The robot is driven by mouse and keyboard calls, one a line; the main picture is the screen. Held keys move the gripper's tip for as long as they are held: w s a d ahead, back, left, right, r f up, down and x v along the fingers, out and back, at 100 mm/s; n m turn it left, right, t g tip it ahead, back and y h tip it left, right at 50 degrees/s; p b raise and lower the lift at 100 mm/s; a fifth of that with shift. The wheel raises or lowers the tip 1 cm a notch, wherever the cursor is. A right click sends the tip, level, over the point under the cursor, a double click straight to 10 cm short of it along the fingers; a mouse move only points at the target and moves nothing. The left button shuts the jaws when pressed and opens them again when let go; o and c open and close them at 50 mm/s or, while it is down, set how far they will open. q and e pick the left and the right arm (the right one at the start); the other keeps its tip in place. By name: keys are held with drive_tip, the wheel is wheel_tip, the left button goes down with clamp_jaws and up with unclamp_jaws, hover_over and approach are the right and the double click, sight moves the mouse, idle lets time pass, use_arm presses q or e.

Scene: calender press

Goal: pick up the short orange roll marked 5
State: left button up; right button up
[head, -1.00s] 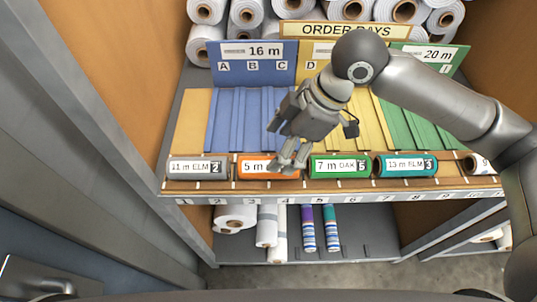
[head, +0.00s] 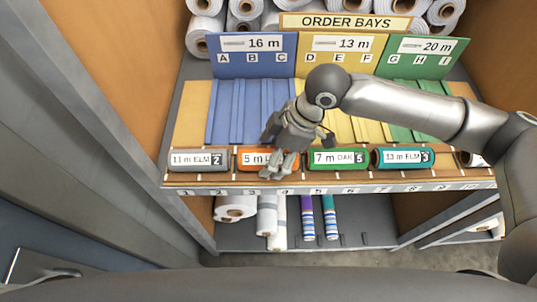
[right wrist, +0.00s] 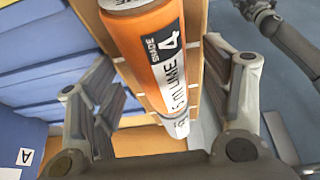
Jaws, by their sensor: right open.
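The short orange roll (head: 243,160) lies on the front ledge, between a grey roll and a green roll. Its white label reads 5 m; in the right wrist view the orange roll (right wrist: 143,50) also shows the word SHADE and a 4. My right gripper (head: 279,170) is over the right part of this roll and hides part of its label. In the right wrist view my right gripper (right wrist: 165,100) is open, one finger on each side of the roll, with gaps visible; whether it touches cannot be told. My left gripper is not in view.
The grey roll (head: 197,160) lies left, the green roll (head: 335,159) close on the right, and a teal roll (head: 403,158) beyond it. Behind stand blue chutes (head: 232,110) and yellow and green ones. White rolls (head: 236,207) sit on the shelf below.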

drive_tip(key=shift+a+f, duration=0.25)
drive_tip(key=shift+f, duration=0.25)
drive_tip(key=c, duration=1.1)
drive_tip(key=shift+r, duration=0.1)
